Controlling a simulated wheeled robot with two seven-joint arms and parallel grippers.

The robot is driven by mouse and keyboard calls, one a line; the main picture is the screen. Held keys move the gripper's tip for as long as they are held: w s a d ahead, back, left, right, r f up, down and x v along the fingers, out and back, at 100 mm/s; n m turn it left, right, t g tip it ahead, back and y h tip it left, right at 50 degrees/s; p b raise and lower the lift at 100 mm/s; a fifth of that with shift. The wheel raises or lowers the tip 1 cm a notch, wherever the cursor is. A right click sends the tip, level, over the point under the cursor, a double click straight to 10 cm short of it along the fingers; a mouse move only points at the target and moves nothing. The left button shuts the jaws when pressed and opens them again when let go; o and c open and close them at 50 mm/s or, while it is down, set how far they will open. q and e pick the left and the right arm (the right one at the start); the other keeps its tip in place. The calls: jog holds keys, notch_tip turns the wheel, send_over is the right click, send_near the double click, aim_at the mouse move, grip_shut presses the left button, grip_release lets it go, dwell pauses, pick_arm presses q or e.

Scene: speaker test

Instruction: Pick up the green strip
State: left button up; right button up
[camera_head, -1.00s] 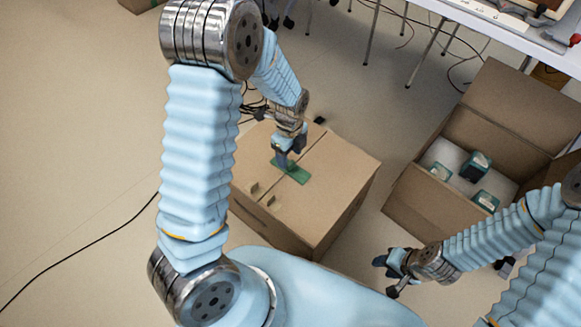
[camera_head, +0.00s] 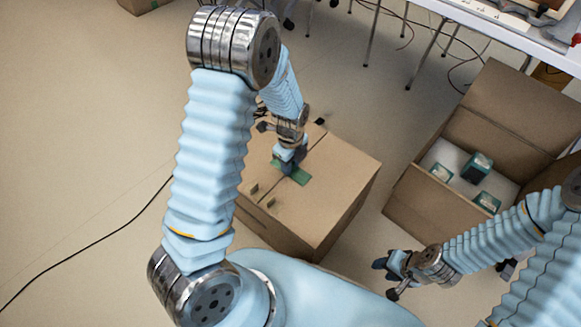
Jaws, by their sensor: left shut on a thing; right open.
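The green strip (camera_head: 301,177) lies on top of a closed cardboard box (camera_head: 335,185), across the seam between its flaps. My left gripper (camera_head: 287,168) points down at the strip and is shut on it. The fingertips hide part of the strip, and I cannot tell whether it is lifted off the box. My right gripper (camera_head: 388,269) is open and empty, low over the floor to the right of the closed box.
An open cardboard box (camera_head: 425,212) stands at the right, with several dark green items (camera_head: 477,166) on white padding inside. A white table (camera_head: 510,32) is at the upper right. A black cable (camera_head: 75,247) lies on the floor at left.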

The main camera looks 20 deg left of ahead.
pick_arm(q)
jog(key=shift+r, duration=0.1)
jog(key=shift+r, duration=0.3)
notch_tip(320, 180, up, 2)
jog(key=shift+r+p, duration=0.15)
jog(key=shift+p, duration=0.15)
jog(key=s+a+r+p, duration=0.2)
jog(key=s+r, duration=0.8)
jog(key=s, duration=0.4)
jog(key=shift+a, duration=0.15)
jog(key=o, duration=0.5)
jog(key=shift+c, duration=0.2)
jog(key=shift+w, duration=0.1)
grip_shut()
